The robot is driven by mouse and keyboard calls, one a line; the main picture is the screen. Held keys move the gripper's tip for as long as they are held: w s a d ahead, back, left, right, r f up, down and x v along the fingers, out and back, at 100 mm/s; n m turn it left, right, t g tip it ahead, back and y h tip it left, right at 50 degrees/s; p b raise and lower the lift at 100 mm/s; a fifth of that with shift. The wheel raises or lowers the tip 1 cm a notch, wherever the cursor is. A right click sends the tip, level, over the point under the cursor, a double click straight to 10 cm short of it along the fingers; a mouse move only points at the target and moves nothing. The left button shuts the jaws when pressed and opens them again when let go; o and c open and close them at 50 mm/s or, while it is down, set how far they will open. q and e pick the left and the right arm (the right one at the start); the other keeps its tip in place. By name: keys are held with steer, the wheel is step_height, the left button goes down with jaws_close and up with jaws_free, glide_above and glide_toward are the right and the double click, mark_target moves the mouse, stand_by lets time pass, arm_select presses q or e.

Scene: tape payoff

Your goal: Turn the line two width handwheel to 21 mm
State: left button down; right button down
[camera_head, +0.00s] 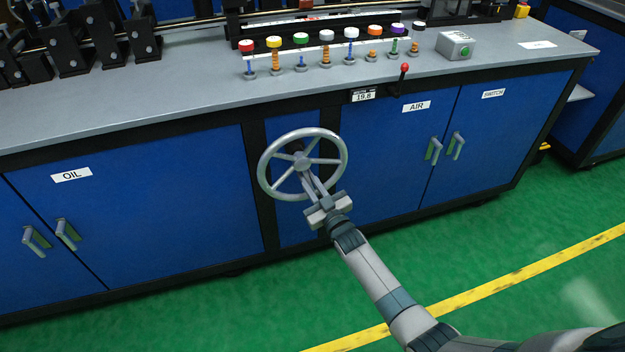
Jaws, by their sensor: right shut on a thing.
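The grey spoked handwheel (268,160) stands out from the front of the blue machine cabinet, left of the AIR door. A small display (363,96) under the worktop edge to its upper right seems to read 18.6, in small print. My right gripper (311,186) reaches up from the lower right and is shut at the lower part of the wheel, near its rim. The fingers cover what they hold there, which appears to be part of the handwheel. My left gripper is not in this view.
A red-knobbed lever (404,68) sticks up at the worktop edge right of the display. Several coloured knobs (301,39) line the worktop, with a grey green-button box (455,45) beside them. Door handles (434,150) jut out at right. Green floor (230,315) is open in front.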

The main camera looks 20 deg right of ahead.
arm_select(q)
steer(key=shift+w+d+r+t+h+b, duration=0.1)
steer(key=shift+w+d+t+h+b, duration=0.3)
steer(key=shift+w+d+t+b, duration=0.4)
arm_select(e)
steer(key=shift+a+f+m+t+h, duration=0.15)
steer(key=shift+a+m, duration=0.25)
steer(key=shift+m, duration=0.45)
steer(key=shift+a+r+m+t+h, duration=0.1)
steer(key=shift+a+m+t+h, duration=0.25)
steer(key=shift+m, duration=0.55)
steer(key=shift+a+f+m+t+h, duration=0.1)
steer(key=shift+a+m, duration=0.4)
steer(key=shift+m, duration=0.35)
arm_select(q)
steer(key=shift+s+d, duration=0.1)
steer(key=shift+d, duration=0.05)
arm_select(e)
steer(key=c, duration=1.8)
jaws_free()
steer(key=shift+o, duration=0.2)
steer(key=shift+s, duration=0.15)
